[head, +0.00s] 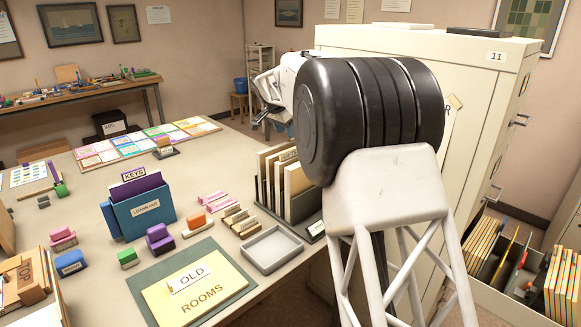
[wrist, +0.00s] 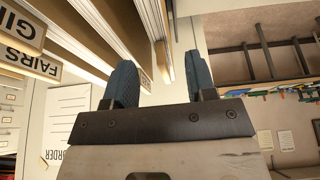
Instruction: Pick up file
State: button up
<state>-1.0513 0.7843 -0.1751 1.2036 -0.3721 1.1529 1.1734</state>
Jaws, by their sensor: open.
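Several tan files (head: 298,184) stand upright in a dark grey holder (head: 318,202) on the desk, and one has a label starting "GIF". Upright tan file edges (wrist: 108,22) fill the upper left of the wrist view, with labels reading "FAIRS" (wrist: 28,62) and "GI". My gripper (wrist: 161,82) is open, its two blue fingers apart. The end of a tan edge shows between the fingers, but I cannot tell whether it lies within their reach. In the head view my gripper (head: 264,108) is above and behind the holder, partly hidden by my arm.
A tall cream cabinet (head: 470,110) stands right of the desk. An open drawer (head: 515,270) with more files is at lower right. On the desk are a blue box (head: 145,213), a grey tray (head: 272,249), an "OLD ROOMS" folder (head: 205,305) and small coloured blocks.

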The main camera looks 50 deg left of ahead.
aim_at(291, 141)
jog(key=shift+w+f, duration=0.1)
jog(key=shift+f, duration=0.05)
jog(key=shift+x, duration=2.6)
jog(key=shift+c, duration=0.3)
grip_shut()
